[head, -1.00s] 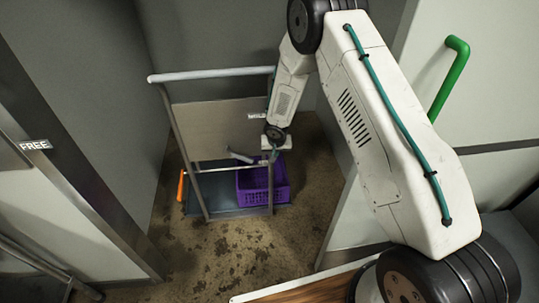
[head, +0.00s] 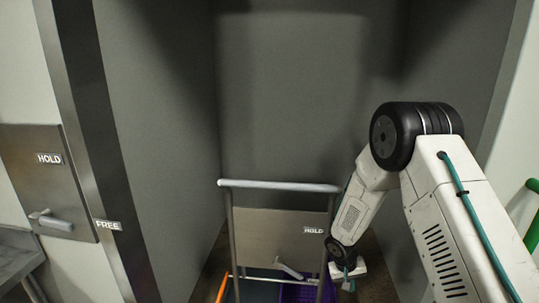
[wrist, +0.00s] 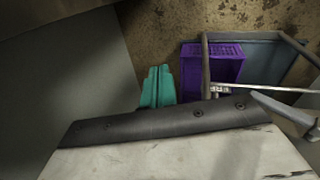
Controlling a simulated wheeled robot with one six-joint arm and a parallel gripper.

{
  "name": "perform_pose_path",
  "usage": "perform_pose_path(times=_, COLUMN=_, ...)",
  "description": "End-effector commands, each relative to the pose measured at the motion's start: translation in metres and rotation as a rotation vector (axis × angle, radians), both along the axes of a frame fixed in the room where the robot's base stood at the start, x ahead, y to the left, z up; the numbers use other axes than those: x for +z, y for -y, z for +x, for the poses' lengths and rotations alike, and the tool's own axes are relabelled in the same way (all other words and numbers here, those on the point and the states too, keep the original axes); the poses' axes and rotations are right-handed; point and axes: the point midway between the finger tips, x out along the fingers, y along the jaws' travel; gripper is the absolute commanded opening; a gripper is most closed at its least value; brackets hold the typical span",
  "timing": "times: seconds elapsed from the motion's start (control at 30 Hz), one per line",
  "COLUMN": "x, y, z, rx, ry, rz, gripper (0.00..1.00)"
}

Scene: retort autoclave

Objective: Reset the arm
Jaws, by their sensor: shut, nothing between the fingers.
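My arm comes in from the right in the head view and bends down at a black joint. My gripper (head: 348,282) is low beside the right post of a cart (head: 270,186), its tips small and partly cut off. In the wrist view my teal gripper fingers (wrist: 157,88) are together with nothing between them. They point over the floor, to the left of a purple crate (wrist: 211,66) on the cart. In the head view only a sliver of the purple crate (head: 298,293) shows.
The cart's panel has a HOLD label (head: 313,230) and a grey lever (head: 288,270). Grey walls (head: 290,100) enclose it. At left, a metal panel (head: 35,175) carries another lever (head: 50,221), with a FREE label (head: 107,225) beside it. A green handle (head: 530,210) is at right.

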Motion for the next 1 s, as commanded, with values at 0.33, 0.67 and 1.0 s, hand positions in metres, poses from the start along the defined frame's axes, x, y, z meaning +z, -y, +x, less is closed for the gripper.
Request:
perform_pose_path(times=0.33, x=0.151, y=0.019, z=-0.082, rx=0.011, ry=-0.171, rz=-0.035, gripper=0.00)
perform_pose_path(times=0.67, x=0.280, y=0.015, z=-0.190, rx=0.021, ry=-0.252, rz=0.062, gripper=0.00)
perform_pose_path(times=1.0, x=0.360, y=-0.001, z=-0.299, rx=0.044, ry=-0.203, rz=0.207, gripper=0.00)
